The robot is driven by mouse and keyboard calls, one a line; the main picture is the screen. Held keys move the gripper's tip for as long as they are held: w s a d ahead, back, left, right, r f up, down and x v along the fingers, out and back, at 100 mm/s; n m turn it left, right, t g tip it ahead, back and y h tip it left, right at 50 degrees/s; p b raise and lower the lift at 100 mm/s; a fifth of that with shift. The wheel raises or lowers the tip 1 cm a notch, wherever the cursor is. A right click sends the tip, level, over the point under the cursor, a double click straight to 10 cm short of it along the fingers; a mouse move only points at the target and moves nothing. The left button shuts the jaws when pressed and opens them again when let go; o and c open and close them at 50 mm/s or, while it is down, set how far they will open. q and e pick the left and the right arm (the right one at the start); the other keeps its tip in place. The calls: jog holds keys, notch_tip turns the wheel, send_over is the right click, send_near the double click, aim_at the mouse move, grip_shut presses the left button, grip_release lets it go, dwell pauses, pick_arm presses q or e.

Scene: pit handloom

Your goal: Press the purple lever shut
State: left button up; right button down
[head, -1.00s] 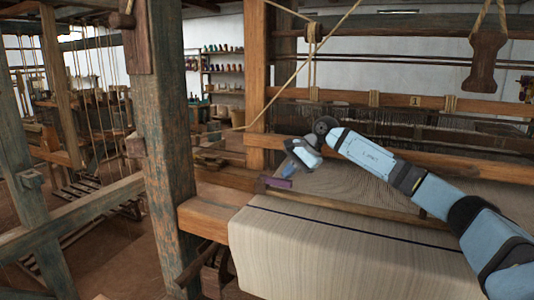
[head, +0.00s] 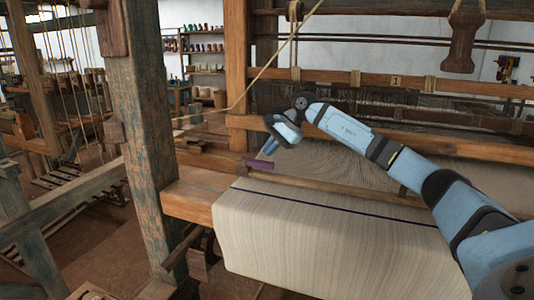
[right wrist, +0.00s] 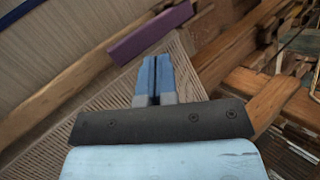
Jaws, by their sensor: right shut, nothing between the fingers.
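The purple lever (head: 258,164) is a short bar at the left end of the cloth beam, by the near edge of the stretched warp. It also shows in the right wrist view (right wrist: 150,34), lying slantwise just beyond my fingertips. My right gripper (head: 266,154) is shut and empty, pointing down close above the lever. Its two blue fingers are together in the right wrist view (right wrist: 156,62). A small gap seems to lie between fingertips and lever; I cannot tell for sure whether they touch. My left gripper is not in view.
The striped woven cloth (head: 330,235) hangs over the front beam. A thick worn post (head: 148,150) stands left of the lever. A rope (head: 275,60) slants down above, and a wooden handle (head: 462,42) hangs at upper right.

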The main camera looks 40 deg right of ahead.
jog(key=v, duration=1.2)
jog(key=shift+s, duration=0.2)
